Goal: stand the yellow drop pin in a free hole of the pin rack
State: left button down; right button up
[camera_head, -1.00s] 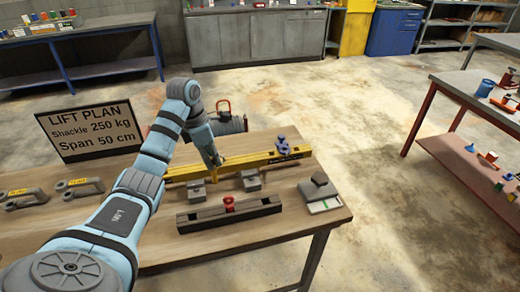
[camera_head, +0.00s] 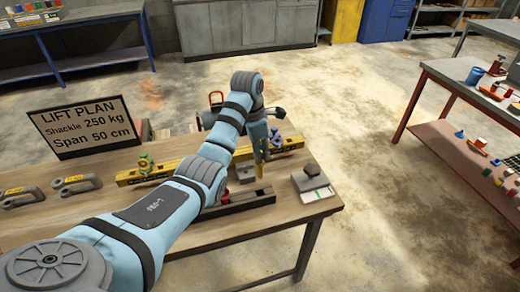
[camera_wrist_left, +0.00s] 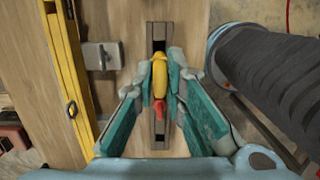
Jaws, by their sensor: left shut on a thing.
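My left gripper (camera_head: 262,153) is shut on the yellow drop pin (camera_wrist_left: 159,74) and holds it over the dark pin rack (camera_head: 258,194). In the wrist view the pin is between the teal fingers, in line with the rack (camera_wrist_left: 159,128). I cannot tell whether its lower end touches the rack. A red pin (camera_wrist_left: 159,107) stands in the rack's middle; my arm hides most of it in the head view. Dark openings show towards both rack ends. My right gripper is not in view.
A grey block (camera_head: 309,182) stands right of the rack. Grey shackles (camera_head: 77,184) and a LIFT PLAN sign (camera_head: 88,127) are left.

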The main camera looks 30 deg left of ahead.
aim_at(261, 165)
pick_arm(q)
notch_tip(261, 165, down, 4)
jog(key=shift+b, duration=0.95)
jog(key=shift+f, duration=0.5)
jog(key=shift+r, duration=0.1)
jog(key=shift+p, duration=0.4)
dwell(0.3)
